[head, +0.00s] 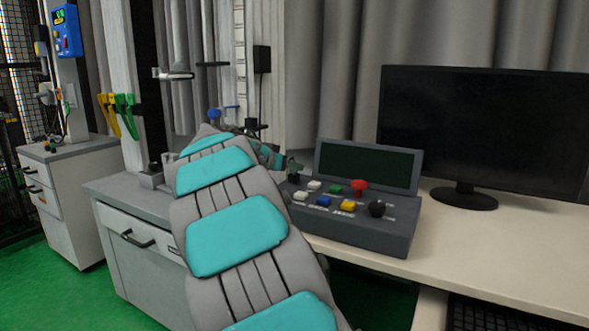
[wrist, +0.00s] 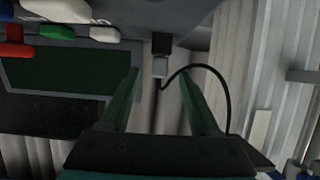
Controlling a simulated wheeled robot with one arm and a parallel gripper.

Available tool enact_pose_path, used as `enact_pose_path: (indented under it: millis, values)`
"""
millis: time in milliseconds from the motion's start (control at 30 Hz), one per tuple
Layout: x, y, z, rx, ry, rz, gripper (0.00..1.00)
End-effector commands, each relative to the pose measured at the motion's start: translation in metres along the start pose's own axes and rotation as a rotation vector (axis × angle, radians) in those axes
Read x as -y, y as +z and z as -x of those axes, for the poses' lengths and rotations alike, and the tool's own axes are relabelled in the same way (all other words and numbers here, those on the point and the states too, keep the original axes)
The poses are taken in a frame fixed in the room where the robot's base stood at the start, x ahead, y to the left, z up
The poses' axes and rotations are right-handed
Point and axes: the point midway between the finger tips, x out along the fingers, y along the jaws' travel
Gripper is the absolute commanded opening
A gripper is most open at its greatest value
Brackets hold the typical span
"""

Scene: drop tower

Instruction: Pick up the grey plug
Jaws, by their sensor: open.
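In the wrist view, a small grey plug (wrist: 160,67) sits against a black block (wrist: 161,43), near the grey control console. My gripper (wrist: 157,76) is open, with one green finger on each side of the plug's line of sight. The fingers look apart from the plug; the depth between them is hard to tell. In the head view, my gripper (head: 291,166) is small at the left edge of the console, partly behind my arm. I cannot make out the plug there.
The control console (head: 395,231) with coloured buttons and a dark screen stands on the desk (head: 480,262). A black cable (wrist: 222,90) arcs from near the plug past the right finger. A monitor (head: 485,130) stands at right, with curtains behind.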

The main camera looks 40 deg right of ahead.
Motion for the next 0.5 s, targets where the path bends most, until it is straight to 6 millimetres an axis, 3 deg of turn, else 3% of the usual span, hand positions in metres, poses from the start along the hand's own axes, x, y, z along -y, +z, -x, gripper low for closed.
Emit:
enact_pose_path:
  millis: [200, 500]
  values:
    - [0.0, -0.003, -0.031, 0.003, 0.003, 0.002, 0.62]
    - [-0.001, -0.003, -0.037, 0.001, 0.002, 0.001, 0.62]
